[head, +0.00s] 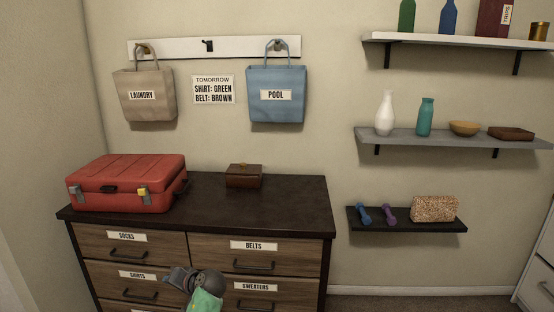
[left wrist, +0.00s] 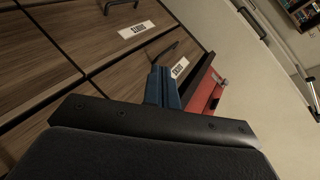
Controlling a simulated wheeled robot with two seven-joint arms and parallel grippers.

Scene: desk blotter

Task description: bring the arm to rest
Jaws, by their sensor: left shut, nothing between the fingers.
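My left gripper (head: 178,278) is low in front of the dresser, before the drawers labelled SHIRTS (head: 120,283) and SWEATERS (head: 222,300). Its blue fingers (left wrist: 163,82) are together in the left wrist view, with nothing between them. I cannot tell from the pictures how far the fingertips are from the drawer fronts. My right gripper is not in view.
A closed red suitcase (head: 125,190) and a small brown box (head: 244,176) stand on the dresser top (head: 245,210). The visible drawers look shut, with protruding handles (head: 254,266). Wall shelves (head: 460,138) stick out at the right. Bags (head: 276,108) hang above.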

